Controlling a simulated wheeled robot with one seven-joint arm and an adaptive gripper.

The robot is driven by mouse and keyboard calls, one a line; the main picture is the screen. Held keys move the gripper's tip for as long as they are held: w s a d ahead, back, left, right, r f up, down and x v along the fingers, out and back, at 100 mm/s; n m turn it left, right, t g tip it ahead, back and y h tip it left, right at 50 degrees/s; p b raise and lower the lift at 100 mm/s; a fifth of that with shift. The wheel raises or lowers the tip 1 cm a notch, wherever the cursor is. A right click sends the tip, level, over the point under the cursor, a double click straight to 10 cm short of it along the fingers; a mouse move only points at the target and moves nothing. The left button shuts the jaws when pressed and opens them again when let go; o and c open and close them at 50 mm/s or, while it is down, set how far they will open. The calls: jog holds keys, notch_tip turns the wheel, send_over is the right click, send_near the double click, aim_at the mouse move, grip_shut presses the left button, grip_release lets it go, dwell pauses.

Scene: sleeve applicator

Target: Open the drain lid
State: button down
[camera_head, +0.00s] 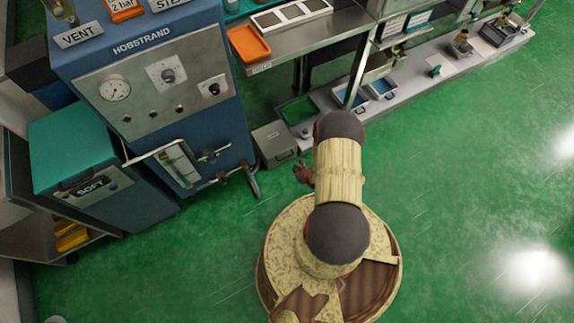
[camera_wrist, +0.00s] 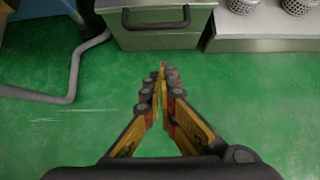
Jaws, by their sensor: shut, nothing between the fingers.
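A grey metal box (camera_head: 275,143) stands on the green floor at the right foot of the blue machine; it is probably the drain box. Its top looks closed. In the wrist view the box (camera_wrist: 158,38) is at the top, with a dark bar handle (camera_wrist: 156,24) on the side facing me. My gripper (camera_wrist: 162,72) is shut and empty, pointing at the box from in front and apart from it in the picture. In the head view only a small dark red part of my gripper (camera_head: 303,173) shows beside my arm.
The blue Hobstrand machine (camera_head: 150,90) has pipes and valves at its lower right. A grey pipe (camera_wrist: 75,72) bends down to the floor left of the box. A low metal shelf (camera_wrist: 262,28) with perforated cups is to the right. Green floor in front is clear.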

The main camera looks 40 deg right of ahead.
jog(key=b+x, duration=0.5)
jog(key=x, duration=0.5)
jog(key=shift+w+d+r, duration=0.1)
jog(key=shift+w+r, duration=0.05)
jog(key=shift+r, duration=0.85)
jog(key=shift+w+d+r, duration=0.1)
jog(key=shift+w+r, duration=0.05)
jog(key=shift+r, duration=0.85)
